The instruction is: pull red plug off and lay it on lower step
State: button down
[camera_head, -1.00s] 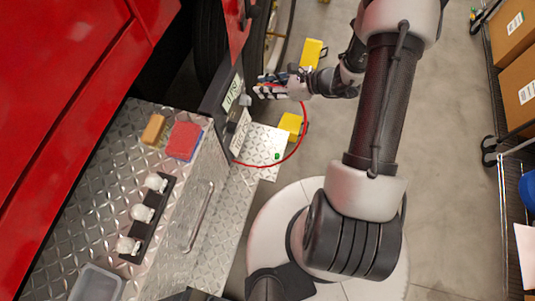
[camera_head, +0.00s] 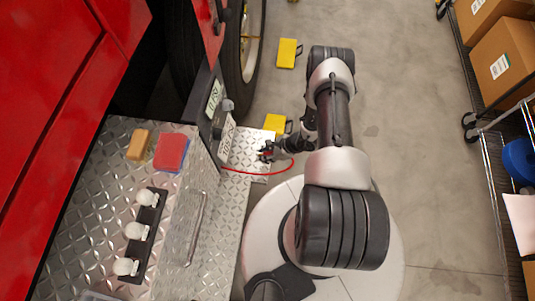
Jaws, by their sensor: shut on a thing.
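My gripper (camera_head: 267,152) is low over the diamond-plate lower step (camera_head: 238,162), near its right end. It is shut on the red plug, which is mostly hidden in the dark jaws; only a little red shows there. The red cable (camera_head: 278,173) loops from the bumper side, across the step and past its right edge, up to my gripper. I cannot tell whether the plug touches the step. The bumper end with the plate and a grey round fitting (camera_head: 228,105) stands above and left of the step.
The upper diamond-plate deck (camera_head: 105,160) holds an orange block (camera_head: 139,144), a red-and-blue block (camera_head: 171,152) and a rack of white bulbs (camera_head: 144,232). Yellow wheel chocks (camera_head: 288,53) (camera_head: 275,123) lie on the floor beyond the step. Shelves with boxes (camera_head: 500,65) stand at right.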

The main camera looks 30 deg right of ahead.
jog(key=w+a+f, duration=0.1)
jog(key=a, duration=0.1)
jog(key=w+a+f+b, duration=0.1)
jog(key=w+a, duration=0.1)
jog(key=w+a+b, duration=0.1)
jog(key=w+a, duration=0.1)
jog(key=a, duration=0.1)
jog(key=shift+w+a+f, duration=0.1)
jog(key=shift+w+f, duration=0.05)
jog(key=shift+f, duration=1.95)
jog(key=c, duration=1.3)
grip_release()
jog(key=v, duration=1.2)
